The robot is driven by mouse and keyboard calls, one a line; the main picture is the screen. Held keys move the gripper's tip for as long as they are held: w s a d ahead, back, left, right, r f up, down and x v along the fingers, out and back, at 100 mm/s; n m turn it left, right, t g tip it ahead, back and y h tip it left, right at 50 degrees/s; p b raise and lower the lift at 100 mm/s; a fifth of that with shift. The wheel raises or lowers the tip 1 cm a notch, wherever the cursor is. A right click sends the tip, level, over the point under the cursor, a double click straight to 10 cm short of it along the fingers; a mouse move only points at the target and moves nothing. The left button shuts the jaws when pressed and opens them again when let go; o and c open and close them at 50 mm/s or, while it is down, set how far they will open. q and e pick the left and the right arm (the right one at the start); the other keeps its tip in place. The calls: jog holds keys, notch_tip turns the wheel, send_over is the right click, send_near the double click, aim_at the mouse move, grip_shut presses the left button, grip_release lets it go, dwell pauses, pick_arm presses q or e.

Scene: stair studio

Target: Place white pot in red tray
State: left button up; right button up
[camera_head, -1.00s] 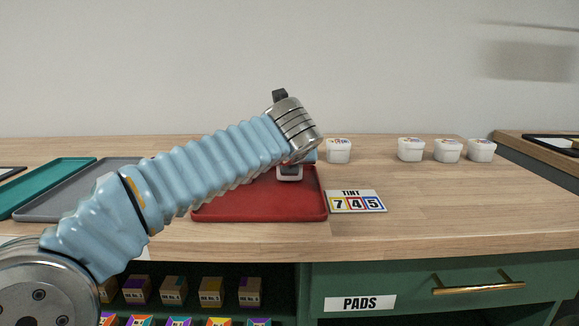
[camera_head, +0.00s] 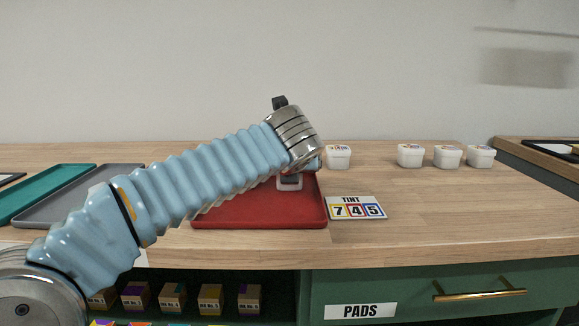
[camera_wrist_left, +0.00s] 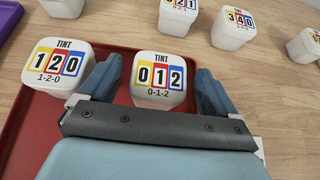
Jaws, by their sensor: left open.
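In the left wrist view, a white pot (camera_wrist_left: 158,82) labelled TINT 0-1-2 sits in the red tray (camera_wrist_left: 30,140), near its right side. My left gripper (camera_wrist_left: 157,75) is open, with one blue finger on each side of this pot; I cannot tell whether they touch it. A second white pot (camera_wrist_left: 58,68), labelled 1-2-0, stands in the tray to the left. In the head view my left arm reaches over the red tray (camera_head: 255,212) and hides its back part and the pots in it. My right gripper is not in view.
Several white pots stand beyond the tray, such as one just behind it (camera_head: 338,156) and one farther right (camera_head: 411,155). A TINT 7-4-5 card (camera_head: 356,207) lies right of the tray. Grey (camera_head: 45,205) and teal (camera_head: 40,193) trays lie left.

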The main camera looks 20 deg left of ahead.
pick_arm(q)
jog(key=p+v, duration=0.1)
jog(key=v, duration=1)
